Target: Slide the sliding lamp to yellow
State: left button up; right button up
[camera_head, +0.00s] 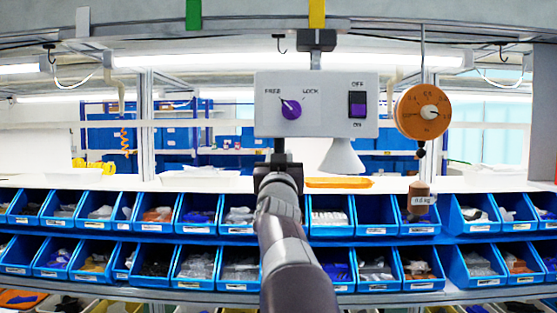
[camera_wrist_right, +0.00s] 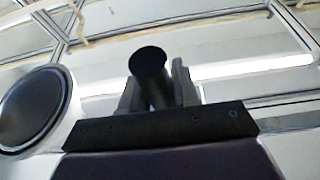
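The sliding lamp is a pale grey box (camera_head: 330,108) hung from the overhead rail by a dark carriage (camera_head: 316,40). The carriage is directly under the yellow marker (camera_head: 317,13). The purple knob (camera_head: 291,109) has its pointer toward FREE. A purple rocker switch (camera_head: 357,104) sits at right; its state is unclear. The lamp cone (camera_head: 342,156) looks unlit; its dark round mouth (camera_wrist_right: 35,108) shows in the wrist view. My right gripper (camera_head: 279,158) is below the box. In the wrist view its fingers are around a black cylindrical handle (camera_wrist_right: 150,68), apparently closed on it. My left gripper is not in view.
A green marker (camera_head: 193,14) and a grey one (camera_head: 83,22) are on the rail to the left. An orange dial scale (camera_head: 423,111) with a hanging weight (camera_head: 419,197) is close on the right. Blue bins (camera_head: 375,230) fill the racks below.

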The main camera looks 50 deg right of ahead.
jog(key=shift+o, duration=1.4)
jog(key=shift+s+d, duration=0.1)
jog(key=b+v, duration=0.5)
jog(key=v, duration=0.7)
jog(key=shift+s+f, duration=0.2)
jog(key=shift+s, duration=0.05)
